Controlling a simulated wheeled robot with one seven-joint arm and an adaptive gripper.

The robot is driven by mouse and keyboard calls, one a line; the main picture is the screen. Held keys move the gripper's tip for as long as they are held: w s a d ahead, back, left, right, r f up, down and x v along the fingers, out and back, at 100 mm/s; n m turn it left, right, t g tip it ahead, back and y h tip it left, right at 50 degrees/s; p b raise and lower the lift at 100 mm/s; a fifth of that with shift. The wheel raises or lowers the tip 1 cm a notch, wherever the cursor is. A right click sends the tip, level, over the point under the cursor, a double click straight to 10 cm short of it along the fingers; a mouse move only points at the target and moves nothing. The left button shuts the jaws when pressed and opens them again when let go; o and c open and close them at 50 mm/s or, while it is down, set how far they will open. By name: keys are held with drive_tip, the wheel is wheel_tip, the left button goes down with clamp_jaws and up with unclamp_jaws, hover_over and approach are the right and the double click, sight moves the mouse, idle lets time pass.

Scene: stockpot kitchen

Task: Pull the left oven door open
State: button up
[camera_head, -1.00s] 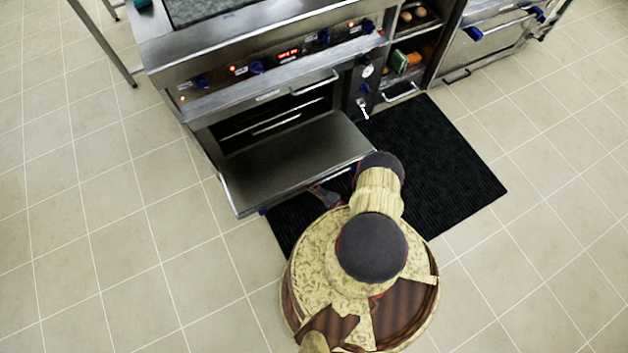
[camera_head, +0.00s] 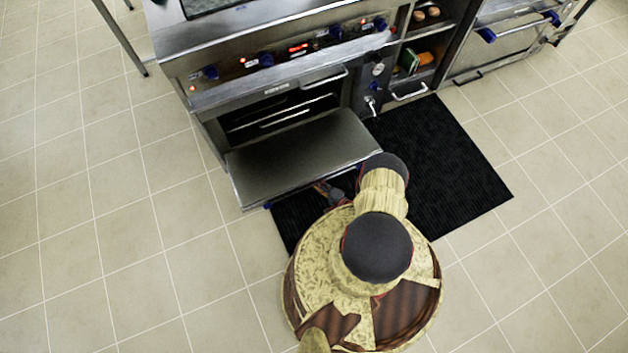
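The left oven door (camera_head: 303,157) is swung down and lies wide open in front of the oven, close to flat. The oven cavity (camera_head: 282,112) behind it shows dark, with metal racks inside. The door's handle runs along its outer front edge; a blue end (camera_head: 268,205) shows at the left corner, and most of the handle is hidden under the door. My gripper (camera_head: 325,190) is at the door's front edge, partly hidden by the door and small in view. I cannot tell whether its fingers are open, shut, or touching the handle.
A black mat (camera_head: 446,165) lies on the tiled floor under and right of my base. Right of the oven are an open shelf (camera_head: 423,48) with food items and another oven (camera_head: 505,38) with a closed door. The floor at left is clear.

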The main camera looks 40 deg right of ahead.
sight(314, 175)
drive_tip(key=shift+r, duration=0.2)
drive_tip(key=shift+r, duration=4.85)
